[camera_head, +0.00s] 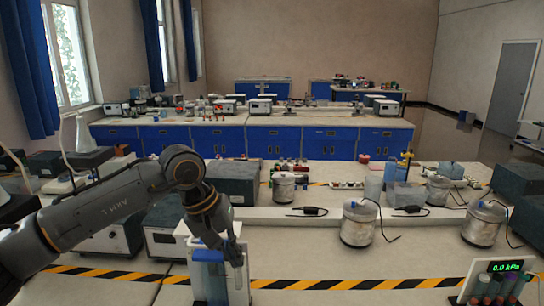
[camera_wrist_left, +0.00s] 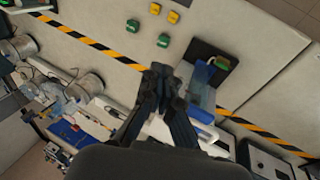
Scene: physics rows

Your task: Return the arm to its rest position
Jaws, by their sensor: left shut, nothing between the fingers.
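My left arm (camera_head: 110,212) reaches in from the left in the head view, bent at the elbow, with its wrist pointing down. My left gripper (camera_head: 236,262) is shut and holds nothing. It hangs at the upper right side of a blue and white container (camera_head: 207,278) on the bench. I cannot tell whether it touches the container. In the left wrist view the closed fingers (camera_wrist_left: 160,72) show in the middle, with the blue container (camera_wrist_left: 202,78) just to their right. My right gripper is in neither view.
Metal vessels with cords (camera_head: 359,222) stand to the right on the bench (camera_head: 300,268). A pressure display (camera_head: 504,268) stands at the front right. Grey boxed instruments (camera_head: 165,240) stand left, near my arm. A yellow-black stripe (camera_head: 330,284) crosses mostly clear bench in front.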

